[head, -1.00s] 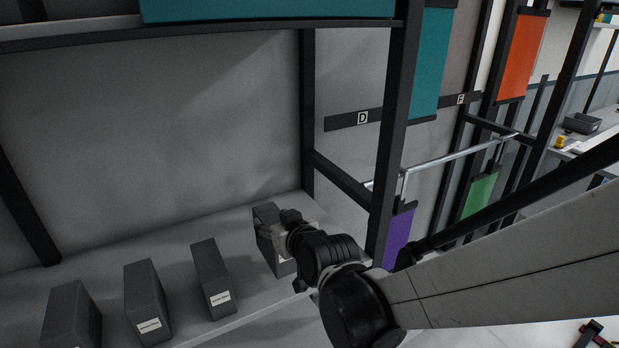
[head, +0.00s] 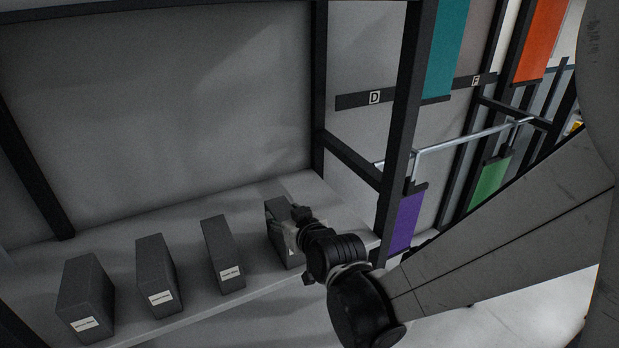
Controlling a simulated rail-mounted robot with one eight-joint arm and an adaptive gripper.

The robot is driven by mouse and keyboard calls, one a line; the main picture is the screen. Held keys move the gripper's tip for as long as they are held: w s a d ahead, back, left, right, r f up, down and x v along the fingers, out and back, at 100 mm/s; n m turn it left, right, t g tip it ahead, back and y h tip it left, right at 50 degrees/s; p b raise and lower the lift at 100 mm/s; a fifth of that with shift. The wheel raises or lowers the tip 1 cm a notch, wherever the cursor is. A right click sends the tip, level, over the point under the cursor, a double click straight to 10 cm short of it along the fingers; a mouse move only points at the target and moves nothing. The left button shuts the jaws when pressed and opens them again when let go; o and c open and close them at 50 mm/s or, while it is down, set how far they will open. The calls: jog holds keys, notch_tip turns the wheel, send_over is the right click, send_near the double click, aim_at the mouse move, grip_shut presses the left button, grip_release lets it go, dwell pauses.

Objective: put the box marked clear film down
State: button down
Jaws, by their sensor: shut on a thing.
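My gripper (head: 289,228) is shut on a dark grey upright box (head: 277,209) at the right end of a shelf. The gripper covers much of the box's front. Only a sliver of its white label shows, too little to read, so I cannot confirm the clear film marking. The held box lines up with the row of boxes to its left. Its base is at or very near the shelf surface (head: 190,268); I cannot tell whether it touches.
Three similar boxes with white labels, a near one (head: 86,292), a middle one (head: 158,275) and a right one (head: 224,255), stand spaced along the shelf. A dark rack post (head: 398,150) rises just right of my gripper. Bare shelf lies behind the boxes.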

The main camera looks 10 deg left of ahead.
jog(key=c, duration=0.9)
grip_release()
jog(key=shift+c, duration=0.2)
jog(key=shift+r, duration=0.15)
jog(key=v, duration=1.2)
jog(key=s+d+m+g+h, duration=0.1)
jog(key=s+d+m+h, duration=0.1)
jog(key=d, duration=0.7)
jog(key=s+d+r+m+g+h, duration=0.1)
jog(key=s+d, duration=0.4)
jog(key=d, duration=0.5)
jog(key=s+d+r+m+g+h, duration=0.1)
jog(key=s+d+m+g+h, duration=0.1)
jog(key=d, duration=0.7)
jog(key=s+m+h, duration=0.1)
jog(key=m+h, duration=0.1)
jog(key=h, duration=0.1)
jog(key=shift+s+d, duration=0.15)
jog(key=shift+s, duration=0.25)
jog(key=shift+f, duration=0.15)
